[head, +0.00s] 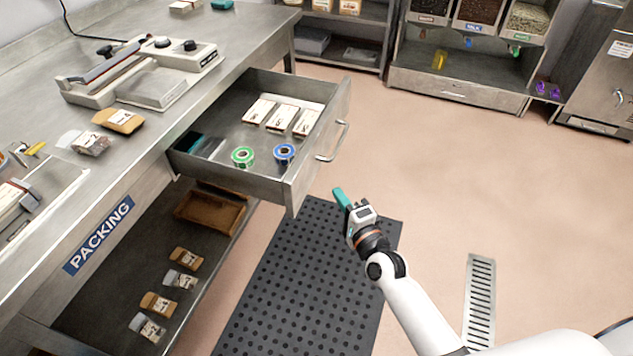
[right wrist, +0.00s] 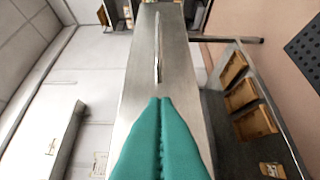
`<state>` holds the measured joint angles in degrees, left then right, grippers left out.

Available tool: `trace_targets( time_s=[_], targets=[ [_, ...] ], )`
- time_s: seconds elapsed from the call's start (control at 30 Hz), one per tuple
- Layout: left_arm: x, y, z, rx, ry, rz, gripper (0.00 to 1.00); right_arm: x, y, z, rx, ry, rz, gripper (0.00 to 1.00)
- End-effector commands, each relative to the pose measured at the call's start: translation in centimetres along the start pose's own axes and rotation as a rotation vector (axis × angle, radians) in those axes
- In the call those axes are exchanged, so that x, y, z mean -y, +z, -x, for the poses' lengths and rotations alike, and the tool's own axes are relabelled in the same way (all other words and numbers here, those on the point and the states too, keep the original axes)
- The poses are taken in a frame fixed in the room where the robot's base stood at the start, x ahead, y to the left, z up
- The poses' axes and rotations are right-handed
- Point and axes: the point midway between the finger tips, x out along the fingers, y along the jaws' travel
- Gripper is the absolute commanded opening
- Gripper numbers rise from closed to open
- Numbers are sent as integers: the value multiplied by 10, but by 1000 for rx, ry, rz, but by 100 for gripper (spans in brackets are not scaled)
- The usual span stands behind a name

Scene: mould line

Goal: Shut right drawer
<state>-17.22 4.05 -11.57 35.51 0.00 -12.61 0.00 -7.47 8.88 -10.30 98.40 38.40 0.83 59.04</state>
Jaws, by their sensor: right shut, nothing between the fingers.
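The right drawer (head: 240,140) of the steel packing table stands pulled out. It holds several white labelled packets, a green tape roll (head: 243,157) and a blue tape roll (head: 284,153). Its bar handle (head: 334,142) is on the front panel (head: 312,160). My right gripper (head: 340,195), with teal fingers, is shut and empty, in front of the drawer front and below the handle in the head view. In the right wrist view the shut fingers (right wrist: 160,105) point at the steel drawer front (right wrist: 135,75), with the handle (right wrist: 158,48) ahead; contact cannot be told. My left gripper is out of view.
The packing table (head: 190,110) carries a sealer (head: 140,70) and several packets. A lower shelf (head: 110,290) holds a brown tray (head: 211,212) and bags. A black perforated mat (head: 300,290) lies on the floor. The floor to the right is clear up to the dispenser cabinet (head: 455,90).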

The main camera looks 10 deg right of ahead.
Motion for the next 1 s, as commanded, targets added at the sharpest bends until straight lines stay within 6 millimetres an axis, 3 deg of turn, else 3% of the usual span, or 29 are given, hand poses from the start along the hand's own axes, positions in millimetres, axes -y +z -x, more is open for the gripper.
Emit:
trace_targets(
  time_s=[0.2,0.4,1.0],
  targets=[
    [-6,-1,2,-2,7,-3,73,-1,-4,-44,0,0,-2,0],
    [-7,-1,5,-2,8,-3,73,0,-23,-62,0,-1,0,0],
    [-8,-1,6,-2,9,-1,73,1,-31,-66,0,-2,1,0]
  ],
)
